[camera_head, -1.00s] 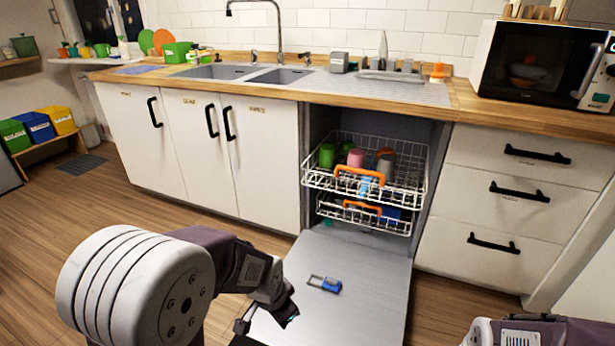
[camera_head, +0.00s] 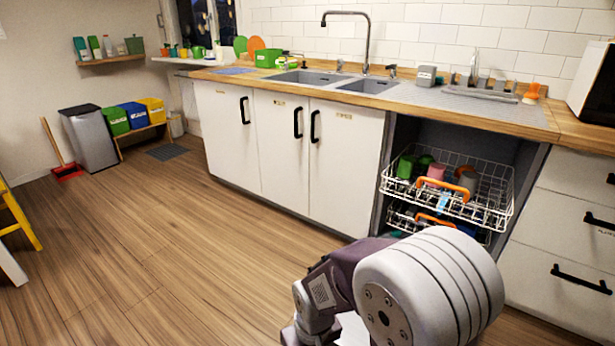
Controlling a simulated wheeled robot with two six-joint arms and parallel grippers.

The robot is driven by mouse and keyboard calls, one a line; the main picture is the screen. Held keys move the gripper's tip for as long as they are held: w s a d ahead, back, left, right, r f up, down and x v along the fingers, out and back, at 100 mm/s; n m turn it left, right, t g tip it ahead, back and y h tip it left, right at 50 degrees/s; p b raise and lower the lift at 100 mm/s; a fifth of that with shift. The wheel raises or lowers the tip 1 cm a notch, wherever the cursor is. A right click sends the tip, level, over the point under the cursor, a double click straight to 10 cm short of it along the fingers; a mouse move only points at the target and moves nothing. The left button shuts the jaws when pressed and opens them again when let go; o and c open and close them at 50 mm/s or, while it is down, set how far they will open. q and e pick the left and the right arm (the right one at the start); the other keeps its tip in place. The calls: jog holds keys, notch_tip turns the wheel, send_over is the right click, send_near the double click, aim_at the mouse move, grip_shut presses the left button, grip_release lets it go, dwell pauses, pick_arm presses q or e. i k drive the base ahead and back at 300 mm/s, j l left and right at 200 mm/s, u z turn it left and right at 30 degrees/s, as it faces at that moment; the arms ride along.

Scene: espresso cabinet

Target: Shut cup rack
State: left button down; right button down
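The upper wire rack (camera_head: 494,214), white with an orange handle (camera_head: 446,187), stands pulled out of the open dishwasher bay under the counter. It holds a green cup (camera_head: 406,166), a pink cup (camera_head: 436,172) and a grey cup (camera_head: 467,181). A lower wire rack (camera_head: 400,217) with its own orange handle (camera_head: 436,220) shows partly below it. My arm covers most of the area in front of the racks, including nearly all of the lowered door. Both grippers' fingertips are out of view.
White cabinets (camera_head: 285,150) with black handles stand left of the bay, and drawers (camera_head: 565,225) stand to its right. A grey bin (camera_head: 90,140) and coloured boxes (camera_head: 130,115) stand by the far left wall.

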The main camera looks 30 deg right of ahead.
aim_at(419, 179)
jog(key=i+j+u, duration=0.55)
jog(key=i+u, duration=0.25)
jog(key=u, duration=0.15)
jog(key=i+z, duration=0.4)
jog(key=i+j+z, duration=0.15)
jog(key=i+z, duration=0.3)
jog(key=i+j+z, duration=0.4)
jog(key=i+l+z, duration=0.2)
jog(key=z, duration=0.25)
jog(key=i+l+z, duration=0.2)
jog(key=z, duration=0.3)
jog(key=i+z, duration=0.3)
jog(key=z, duration=0.15)
jog(key=i+z, duration=0.25)
jog(key=z, duration=0.2)
jog(key=i+j+z, duration=0.15)
jog(key=z, duration=0.35)
jog(key=i+j+z, duration=0.25)
jog(key=z, duration=0.2)
jog(key=i+j+z, duration=0.25)
jog(key=z, duration=0.2)
